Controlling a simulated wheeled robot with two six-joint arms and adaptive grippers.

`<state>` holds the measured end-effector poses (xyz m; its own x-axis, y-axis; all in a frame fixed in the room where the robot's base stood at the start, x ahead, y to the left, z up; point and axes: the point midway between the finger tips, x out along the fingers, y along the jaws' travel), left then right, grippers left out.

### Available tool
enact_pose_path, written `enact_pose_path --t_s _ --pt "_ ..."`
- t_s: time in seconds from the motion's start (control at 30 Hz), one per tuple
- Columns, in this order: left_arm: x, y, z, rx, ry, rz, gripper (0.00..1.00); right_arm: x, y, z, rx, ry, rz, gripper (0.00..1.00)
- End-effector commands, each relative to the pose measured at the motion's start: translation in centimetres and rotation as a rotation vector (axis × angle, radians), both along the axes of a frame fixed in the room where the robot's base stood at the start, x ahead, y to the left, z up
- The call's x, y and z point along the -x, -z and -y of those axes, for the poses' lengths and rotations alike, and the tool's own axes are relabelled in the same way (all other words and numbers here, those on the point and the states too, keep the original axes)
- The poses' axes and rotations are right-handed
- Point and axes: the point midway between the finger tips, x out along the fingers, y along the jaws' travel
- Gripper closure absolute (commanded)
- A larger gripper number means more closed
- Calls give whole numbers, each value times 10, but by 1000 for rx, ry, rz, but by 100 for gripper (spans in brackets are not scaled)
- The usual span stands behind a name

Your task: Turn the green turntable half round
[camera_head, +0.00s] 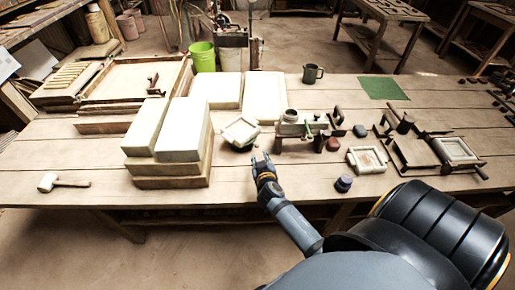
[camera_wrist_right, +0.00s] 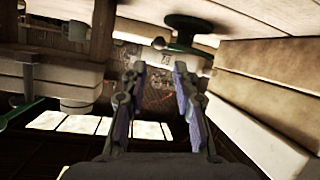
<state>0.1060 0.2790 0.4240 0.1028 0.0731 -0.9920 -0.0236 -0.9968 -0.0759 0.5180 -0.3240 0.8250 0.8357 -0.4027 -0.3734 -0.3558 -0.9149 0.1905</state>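The green turntable (camera_head: 237,148) stands on the bench beside the white blocks, mostly hidden under a pale square frame (camera_head: 240,130) that lies at an angle on it. In the right wrist view the turntable (camera_wrist_right: 188,22) shows as a green disc on a short stem, near the top, beyond the fingers. My right gripper (camera_head: 262,158) is just in front and to the right of the turntable, apart from it. In the right wrist view its two fingers (camera_wrist_right: 159,68) are spread with nothing between them. My left gripper is not in view.
Stacked white blocks (camera_head: 182,131) stand close to the left of the turntable. A press with a green handle (camera_head: 309,134) stands to the right. A dark round pot (camera_head: 343,183) and a framed tile (camera_head: 367,160) lie further right. A mallet (camera_head: 62,182) lies at left; the front bench between is clear.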

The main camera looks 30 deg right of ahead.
Motion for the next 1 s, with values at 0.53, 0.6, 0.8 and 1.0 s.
enact_pose_path --t_s 0.53,0.6,0.8,1.0 --pt "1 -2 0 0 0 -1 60 -72 32 36 1 2 -1 71" --pt "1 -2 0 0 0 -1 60 -73 33 36 1 1 -2 71" --pt "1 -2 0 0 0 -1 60 -73 32 36 1 1 -1 73" --pt "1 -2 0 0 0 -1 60 -73 32 36 1 2 -2 100"
